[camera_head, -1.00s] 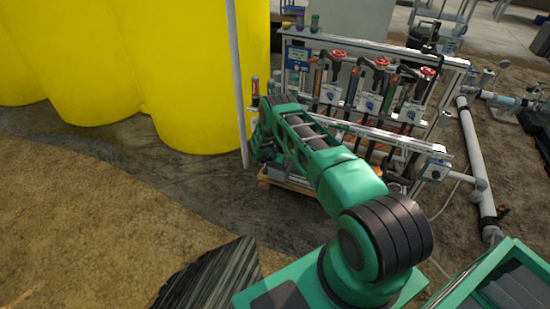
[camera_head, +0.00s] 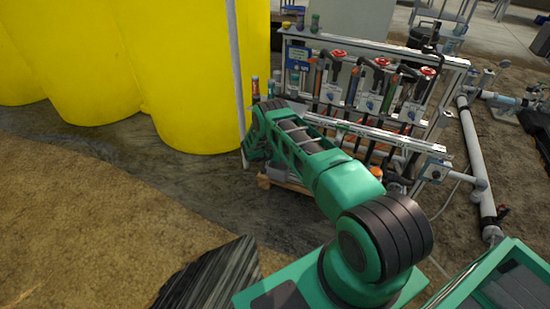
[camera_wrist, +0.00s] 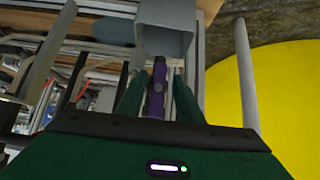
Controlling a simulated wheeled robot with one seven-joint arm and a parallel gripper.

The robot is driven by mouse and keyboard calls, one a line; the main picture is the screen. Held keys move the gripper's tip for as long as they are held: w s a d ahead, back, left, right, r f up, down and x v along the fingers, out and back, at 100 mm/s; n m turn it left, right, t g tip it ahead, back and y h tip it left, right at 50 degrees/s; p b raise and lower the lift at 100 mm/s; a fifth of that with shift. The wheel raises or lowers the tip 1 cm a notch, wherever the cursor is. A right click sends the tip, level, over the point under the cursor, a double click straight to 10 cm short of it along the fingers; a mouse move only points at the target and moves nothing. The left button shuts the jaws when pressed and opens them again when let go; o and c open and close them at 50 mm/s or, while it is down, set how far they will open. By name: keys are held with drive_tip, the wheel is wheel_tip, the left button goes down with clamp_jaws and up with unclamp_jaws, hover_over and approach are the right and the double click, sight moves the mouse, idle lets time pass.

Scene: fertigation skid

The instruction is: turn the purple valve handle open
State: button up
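The purple valve handle (camera_wrist: 155,98) is a narrow upright bar in the middle of the wrist view. My gripper (camera_wrist: 158,92) has its two green fingers spread, one on each side of the handle. Gaps show between the handle and the fingers, so I cannot see it gripped. The handle's lower end is hidden by my gripper's body. In the head view my arm reaches to the left end of the skid (camera_head: 372,55); the purple handle and my fingertips are hidden there.
A grey box-like part (camera_wrist: 166,28) sits just beyond my fingertips. A pale pole (camera_head: 236,75) and large yellow tanks (camera_head: 190,75) stand close to the left of my arm. White pipes (camera_head: 475,160) run at the right. Open ground (camera_head: 80,220) lies at lower left.

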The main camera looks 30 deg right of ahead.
drive_tip(key=shift+r, duration=0.1)
drive_tip(key=v, duration=1)
drive_tip(key=shift+a+r, duration=0.15)
drive_tip(key=shift+s, duration=0.15)
